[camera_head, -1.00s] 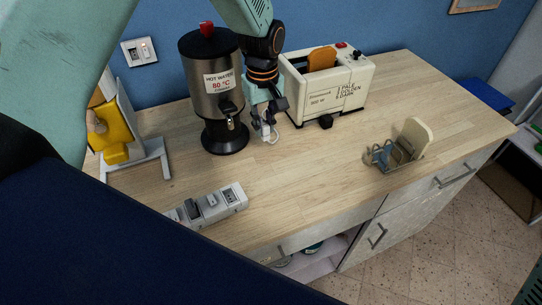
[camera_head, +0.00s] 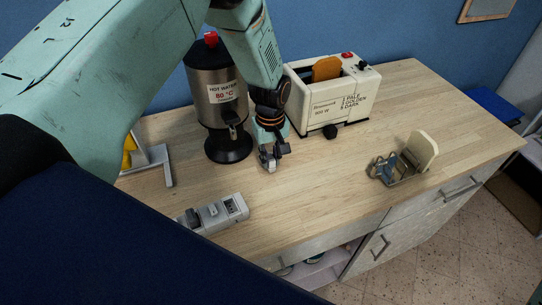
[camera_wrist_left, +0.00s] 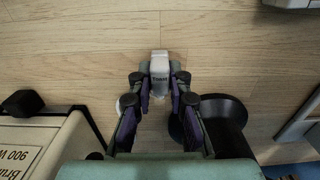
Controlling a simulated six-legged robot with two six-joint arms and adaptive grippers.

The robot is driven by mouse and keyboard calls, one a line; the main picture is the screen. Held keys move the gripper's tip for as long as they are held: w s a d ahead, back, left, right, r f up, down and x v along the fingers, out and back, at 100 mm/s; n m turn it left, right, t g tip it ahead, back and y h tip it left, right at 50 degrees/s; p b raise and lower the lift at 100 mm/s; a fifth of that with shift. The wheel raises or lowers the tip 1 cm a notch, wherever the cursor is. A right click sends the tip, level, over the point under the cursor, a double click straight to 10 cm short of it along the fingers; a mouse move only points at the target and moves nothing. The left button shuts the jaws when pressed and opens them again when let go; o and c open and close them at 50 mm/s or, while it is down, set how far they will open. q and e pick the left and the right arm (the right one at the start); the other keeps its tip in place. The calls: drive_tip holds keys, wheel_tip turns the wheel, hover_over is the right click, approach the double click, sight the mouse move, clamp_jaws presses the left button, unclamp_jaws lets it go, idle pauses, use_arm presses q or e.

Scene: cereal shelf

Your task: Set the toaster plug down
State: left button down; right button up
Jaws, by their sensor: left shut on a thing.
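My left gripper (camera_head: 270,152) is shut on a light grey plug (camera_head: 268,161), low over the worktop in front of the water boiler and toaster. In the left wrist view the plug (camera_wrist_left: 159,69) sits between the fingertips of my left gripper (camera_wrist_left: 157,88), its body pointing away from the palm. I cannot tell whether the plug touches the wood. The cream toaster (camera_head: 318,103), with a slice of bread in its slot, stands behind and to the right of the gripper. Its corner shows in the left wrist view (camera_wrist_left: 42,150). My right gripper is out of view.
A grey power strip (camera_head: 236,207) lies at the front left of the worktop (camera_head: 310,180). The hot water boiler (camera_head: 211,107) stands just left of the gripper. A wire rack (camera_head: 404,175) with a bread slice stands at right. The wood between strip and rack is clear.

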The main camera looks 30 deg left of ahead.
sight(270, 157)
use_arm(q)
drive_tip(key=shift+s, duration=0.15)
drive_tip(key=shift+f, duration=0.1)
drive_tip(key=shift+a+f, duration=0.1)
drive_tip(key=shift+f, duration=0.1)
drive_tip(key=c, duration=1.3)
unclamp_jaws()
drive_tip(key=shift+r, duration=0.1)
drive_tip(key=r+b, duration=0.1)
drive_tip(key=r, duration=1.1)
drive_tip(key=shift+w, duration=0.2)
drive_tip(key=shift+s+r, duration=0.1)
